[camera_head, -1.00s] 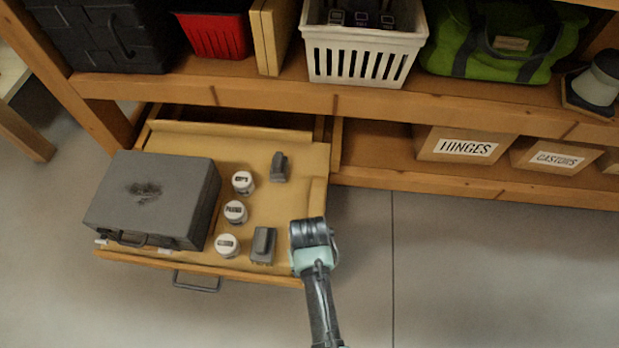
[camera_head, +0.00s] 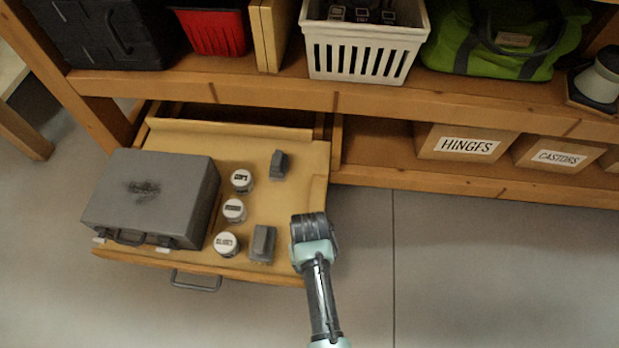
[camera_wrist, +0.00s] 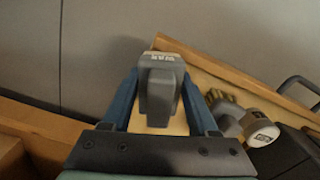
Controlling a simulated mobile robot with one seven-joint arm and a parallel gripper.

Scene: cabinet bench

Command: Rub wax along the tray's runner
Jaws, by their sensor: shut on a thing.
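The tray (camera_head: 292,205) is a wide wooden drawer pulled out from under the bench. Its right side, where a runner strip (camera_head: 318,193) shows, lies just behind my gripper (camera_head: 314,232). In the wrist view my gripper (camera_wrist: 160,82) is shut on a grey block of wax (camera_wrist: 158,95), with a blue finger on each side; a label, seemingly "WAX", is on its far end. The block is over the tray's side near the front corner. Whether it touches the runner is hidden.
On the tray are a grey case (camera_head: 150,195), several white-lidded jars (camera_head: 234,210), and two dark grey blocks (camera_head: 263,243) (camera_head: 279,164). A handle (camera_head: 195,281) is on the front. Boxes labelled hinges (camera_head: 468,145) and castors (camera_head: 556,156) sit on the lower shelf. Floor right of the tray is clear.

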